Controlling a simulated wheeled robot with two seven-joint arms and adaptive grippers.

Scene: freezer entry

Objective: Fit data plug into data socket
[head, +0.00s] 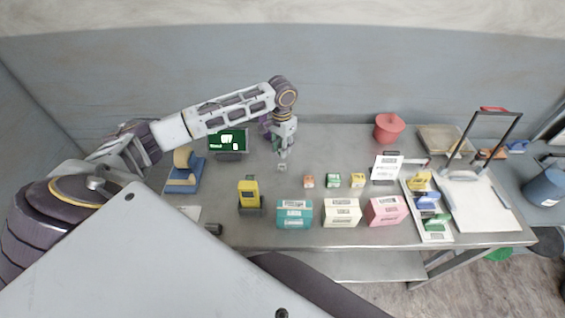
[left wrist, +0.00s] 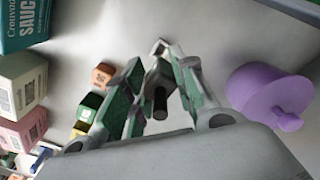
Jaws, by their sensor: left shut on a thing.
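My left gripper (head: 283,148) points down over the back middle of the steel table. In the left wrist view my left gripper (left wrist: 161,80) has its green-padded fingers around a dark cylindrical piece (left wrist: 159,98), which looks like the data plug. In the head view the fingers mostly hide it. A small pale block (head: 282,167) lies just in front of the fingertips; it also shows beyond them in the left wrist view (left wrist: 160,46). I cannot tell whether it is the data socket, or whether the plug touches it. My right gripper is not in view.
A purple lidded pot (left wrist: 268,94) stands close beside the gripper. A green-screen display (head: 229,141) is to its left. Small orange, green and yellow boxes (head: 333,180) stand to the right, with larger cartons (head: 342,212) in front. A yellow device (head: 249,194) stands front left.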

